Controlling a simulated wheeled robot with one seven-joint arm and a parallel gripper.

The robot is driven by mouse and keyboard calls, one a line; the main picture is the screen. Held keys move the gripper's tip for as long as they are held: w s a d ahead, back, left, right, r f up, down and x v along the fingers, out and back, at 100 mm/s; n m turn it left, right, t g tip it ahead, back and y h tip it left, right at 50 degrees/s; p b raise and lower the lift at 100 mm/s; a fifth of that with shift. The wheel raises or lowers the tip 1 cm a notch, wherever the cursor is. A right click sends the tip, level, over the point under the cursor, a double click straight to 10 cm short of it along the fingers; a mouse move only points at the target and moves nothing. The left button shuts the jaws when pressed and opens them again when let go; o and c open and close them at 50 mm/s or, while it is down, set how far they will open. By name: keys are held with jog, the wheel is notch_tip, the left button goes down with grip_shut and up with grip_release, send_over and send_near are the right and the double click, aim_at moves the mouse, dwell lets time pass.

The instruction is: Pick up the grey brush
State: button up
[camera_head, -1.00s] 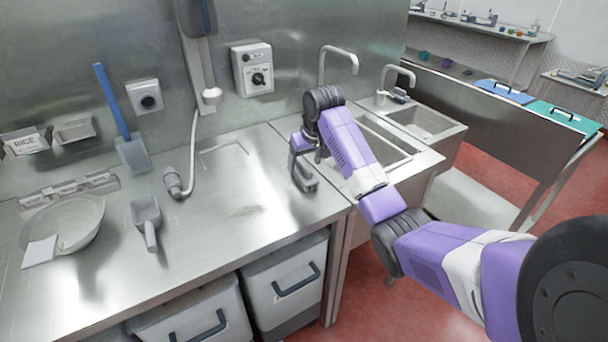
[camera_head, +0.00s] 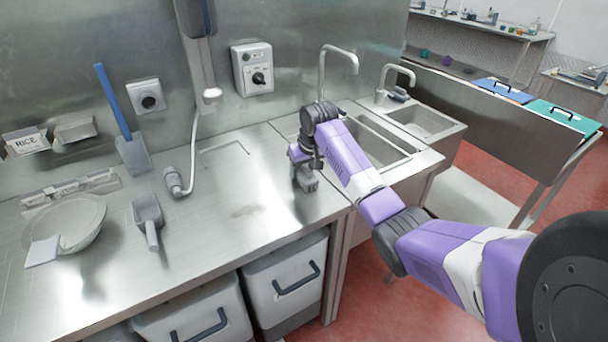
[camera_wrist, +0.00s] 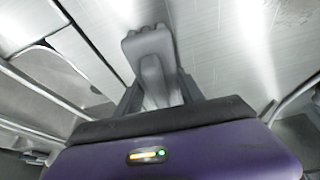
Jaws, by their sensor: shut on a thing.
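The grey brush (camera_wrist: 151,62) lies between the two dark fingers of my gripper (camera_wrist: 158,88) in the wrist view. Its wider, lobed end points away from my palm, over the steel surface. In the head view my gripper (camera_head: 303,168) is at the right end of the steel worktop, beside the sink, and grey (camera_head: 307,183) shows just below it. My gripper is shut on the brush. I cannot tell in the head view whether the brush touches the worktop.
A grey scoop (camera_head: 148,219) and a bowl (camera_head: 75,224) stand left on the worktop (camera_head: 210,255). A hose nozzle (camera_head: 176,182) and a blue-handled tool (camera_head: 114,105) are near the back wall. Sink taps (camera_head: 325,68) rise behind my wrist. The worktop's middle is clear.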

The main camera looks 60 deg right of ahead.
notch_tip(320, 180, up, 20)
jog(key=shift+b, duration=0.85)
